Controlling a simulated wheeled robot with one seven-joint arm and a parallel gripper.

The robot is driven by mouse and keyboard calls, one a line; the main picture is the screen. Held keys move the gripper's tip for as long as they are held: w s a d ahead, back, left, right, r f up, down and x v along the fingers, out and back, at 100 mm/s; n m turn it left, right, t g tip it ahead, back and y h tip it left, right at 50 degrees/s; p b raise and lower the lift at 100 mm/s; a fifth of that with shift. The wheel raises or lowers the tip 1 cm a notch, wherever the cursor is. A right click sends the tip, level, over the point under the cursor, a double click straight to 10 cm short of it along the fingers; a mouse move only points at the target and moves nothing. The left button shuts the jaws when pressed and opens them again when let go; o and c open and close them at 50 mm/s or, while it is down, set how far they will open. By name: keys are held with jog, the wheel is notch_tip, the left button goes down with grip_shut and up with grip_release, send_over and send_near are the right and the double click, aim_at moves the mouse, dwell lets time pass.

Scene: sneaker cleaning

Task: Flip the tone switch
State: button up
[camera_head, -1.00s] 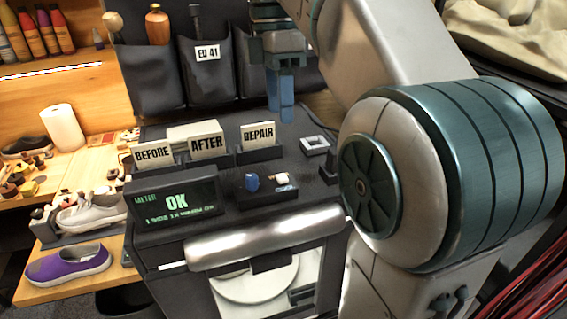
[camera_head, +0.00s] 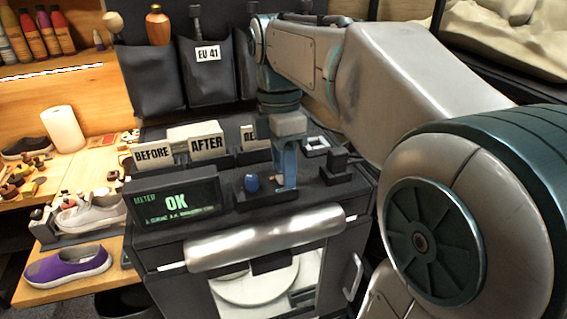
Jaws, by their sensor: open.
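A small panel (camera_head: 262,197) with a blue knob (camera_head: 251,183) sits on top of the dark machine, right of the meter display (camera_head: 176,203) that reads OK. The small pale switch to the right of the knob is now mostly hidden behind my gripper. My gripper (camera_head: 286,183) points down with its blue fingers at the switch's place, just right of the blue knob. It is open. I cannot tell whether the fingers touch the switch.
BEFORE, AFTER and partly covered REPAIR cards (camera_head: 207,144) stand behind the panel. A dark block (camera_head: 338,162) and a pale square frame (camera_head: 316,146) lie to the right. A metal bar handle (camera_head: 265,238) runs along the machine's front. Shoes (camera_head: 68,264) are at left.

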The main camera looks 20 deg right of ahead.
grip_shut()
jog(key=t+b, duration=0.2)
jog(key=b, duration=0.1)
jog(key=shift+s+f+b, duration=0.25)
jog(key=shift+s+b, duration=0.05)
jog(key=shift+s, duration=0.05)
jog(key=shift+s+r+t+b, duration=0.2)
jog(key=shift+t+b, duration=0.7)
jog(key=shift+b, duration=0.15)
jog(key=shift+r, duration=0.1)
grip_release()
jog(key=shift+r, duration=0.1)
